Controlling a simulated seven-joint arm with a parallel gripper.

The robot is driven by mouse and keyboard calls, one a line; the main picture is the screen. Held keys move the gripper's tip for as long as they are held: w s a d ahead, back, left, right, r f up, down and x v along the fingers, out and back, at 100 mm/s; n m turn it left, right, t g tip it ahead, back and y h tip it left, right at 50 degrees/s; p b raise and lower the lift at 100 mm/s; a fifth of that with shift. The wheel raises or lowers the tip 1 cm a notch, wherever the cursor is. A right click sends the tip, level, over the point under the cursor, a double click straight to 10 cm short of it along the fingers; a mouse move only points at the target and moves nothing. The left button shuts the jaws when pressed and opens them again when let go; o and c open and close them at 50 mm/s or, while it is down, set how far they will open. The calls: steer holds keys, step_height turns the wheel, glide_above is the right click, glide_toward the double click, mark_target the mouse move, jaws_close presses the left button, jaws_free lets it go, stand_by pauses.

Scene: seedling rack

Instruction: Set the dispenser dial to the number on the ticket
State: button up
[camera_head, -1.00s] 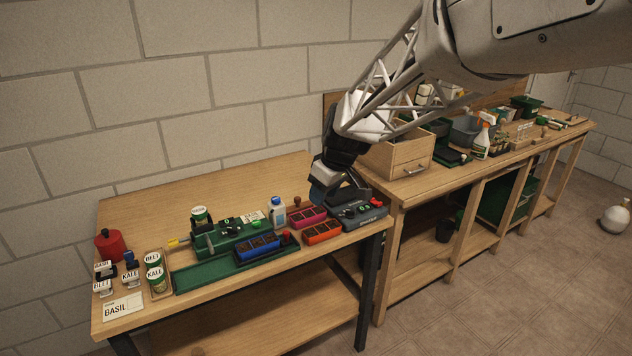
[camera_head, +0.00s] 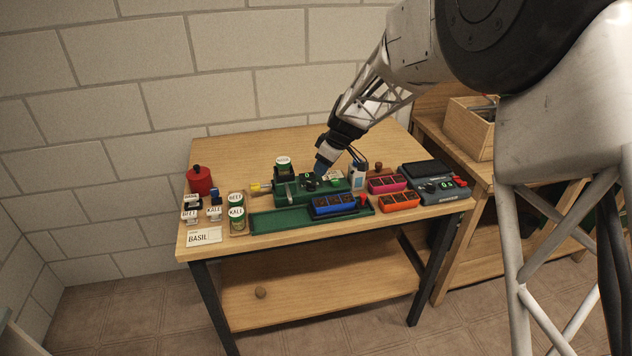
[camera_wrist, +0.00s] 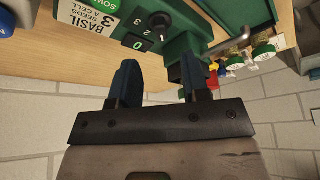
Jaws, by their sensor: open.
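I cannot tell exactly where the dial points. My gripper (camera_head: 321,168) is open and empty over the dispenser's right part. In the wrist view its fingers (camera_wrist: 160,72) are apart from the dial, which lies beyond their tips.
A white bottle (camera_head: 358,178) stands close right of my gripper. Blue (camera_head: 334,206), pink (camera_head: 387,184) and orange (camera_head: 399,202) cell trays lie in front and right. A grey scale (camera_head: 433,192) is at the right end. Seed cans (camera_head: 237,219) and a red pot (camera_head: 199,182) stand left.

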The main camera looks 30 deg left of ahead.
mark_target(315, 183)
stand_by(0.3)
steer(key=shift+x, duration=3.9)
jaws_close()
